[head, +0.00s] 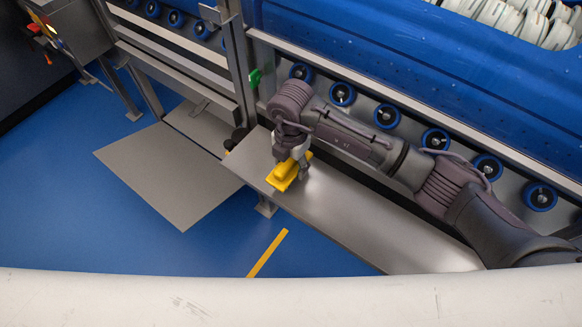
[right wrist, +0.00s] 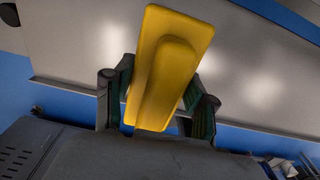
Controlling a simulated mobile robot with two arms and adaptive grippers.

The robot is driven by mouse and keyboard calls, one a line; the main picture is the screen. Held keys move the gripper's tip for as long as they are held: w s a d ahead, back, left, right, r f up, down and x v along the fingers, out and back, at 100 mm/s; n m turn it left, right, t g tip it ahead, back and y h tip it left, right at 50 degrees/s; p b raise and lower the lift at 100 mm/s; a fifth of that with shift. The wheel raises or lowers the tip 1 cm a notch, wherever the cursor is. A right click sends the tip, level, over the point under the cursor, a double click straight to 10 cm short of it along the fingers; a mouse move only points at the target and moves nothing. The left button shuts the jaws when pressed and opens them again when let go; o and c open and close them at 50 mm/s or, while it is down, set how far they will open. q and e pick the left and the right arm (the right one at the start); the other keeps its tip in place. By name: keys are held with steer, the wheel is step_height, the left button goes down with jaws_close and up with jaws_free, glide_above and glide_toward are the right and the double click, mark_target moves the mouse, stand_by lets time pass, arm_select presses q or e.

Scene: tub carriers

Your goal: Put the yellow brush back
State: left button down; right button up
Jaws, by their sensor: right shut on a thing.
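The yellow brush (head: 285,176) is at the left end of a long metal shelf in the head view. My right gripper (head: 292,165) is above it and shut on it. In the right wrist view the yellow brush (right wrist: 168,70) lies between the two fingers of my right gripper (right wrist: 160,100), its back facing the camera and tilted in the picture. Whether the brush touches the shelf cannot be told. The bristles are hidden. My left gripper is not in view.
The metal shelf (head: 360,222) is bare to the right of the brush. A blue conveyor-like structure with several rollers (head: 342,94) runs behind it. White tubs (head: 500,14) are at the top right. A grey plate (head: 165,172) lies left on the blue floor (head: 60,200).

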steer(key=shift+f, duration=1.2)
steer(key=o, duration=1.1)
step_height(320, 180, up, 12)
steer(key=p, duration=0.9)
steer(key=shift+r+p, duration=0.1)
steer(key=shift+p, duration=0.2)
steer(key=shift+s, duration=0.1)
